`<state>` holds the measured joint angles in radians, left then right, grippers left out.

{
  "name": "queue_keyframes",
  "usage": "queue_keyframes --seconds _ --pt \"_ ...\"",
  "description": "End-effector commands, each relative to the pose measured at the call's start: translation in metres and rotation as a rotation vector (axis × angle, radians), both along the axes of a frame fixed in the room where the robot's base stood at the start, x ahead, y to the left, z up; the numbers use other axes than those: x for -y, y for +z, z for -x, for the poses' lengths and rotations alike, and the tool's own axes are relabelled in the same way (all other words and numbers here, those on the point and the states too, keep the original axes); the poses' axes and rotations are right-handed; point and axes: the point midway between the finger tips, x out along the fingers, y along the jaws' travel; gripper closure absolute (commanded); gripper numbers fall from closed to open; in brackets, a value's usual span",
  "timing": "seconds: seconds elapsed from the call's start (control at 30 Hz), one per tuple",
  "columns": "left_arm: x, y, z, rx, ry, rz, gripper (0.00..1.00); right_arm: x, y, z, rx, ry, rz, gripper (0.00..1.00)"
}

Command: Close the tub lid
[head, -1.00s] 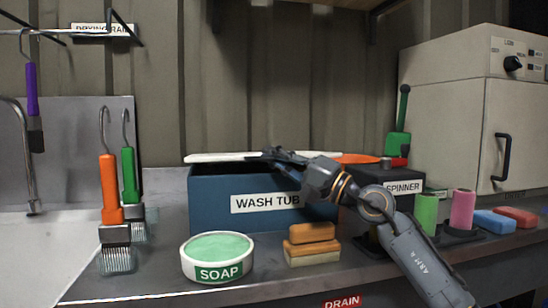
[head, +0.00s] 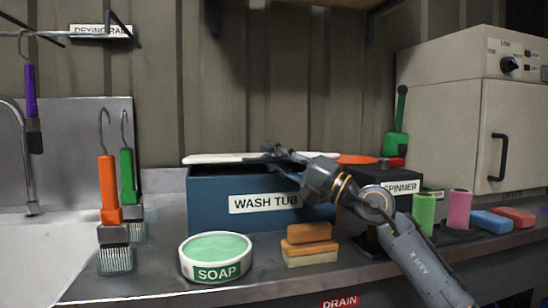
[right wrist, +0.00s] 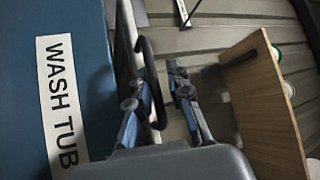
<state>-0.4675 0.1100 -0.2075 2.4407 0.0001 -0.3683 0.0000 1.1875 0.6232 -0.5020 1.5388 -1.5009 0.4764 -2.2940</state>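The blue wash tub (head: 210,200) stands on the counter, its labelled front towards me. Its lid is a thin white board (head: 222,158), seen nearly edge-on along the tub's top, with a dark gap below it. My right gripper (head: 272,160) is over the tub's top at the lid, its fingers apart. In the right wrist view, the right gripper (right wrist: 168,75) is open, with a curved black handle (right wrist: 146,50) near its left finger beside the lid's pale edge (right wrist: 124,35). I cannot tell whether they touch. My left gripper is not in view.
A soap dish (head: 216,270) and stacked brushes or sponges (head: 309,258) stand before the tub. The spinner (head: 405,180) is at its right, with green (head: 424,212) and pink (head: 460,208) rolls nearby.

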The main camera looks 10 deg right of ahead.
Motion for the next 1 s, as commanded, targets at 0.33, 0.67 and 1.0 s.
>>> queue_keyframes --seconds 0.33,0.67,1.0 --pt "0.000 0.000 0.000 0.001 0.000 0.000 0.60 0.035 -0.017 0.033 0.002 -0.003 0.001 0.82" --pt "0.000 0.000 0.000 0.002 0.000 0.000 0.60 0.051 -0.025 0.050 0.001 -0.001 -0.001 0.82" --pt "0.000 0.001 0.000 0.002 -0.001 0.000 0.60 0.051 -0.025 0.049 0.001 -0.001 -0.001 0.82"
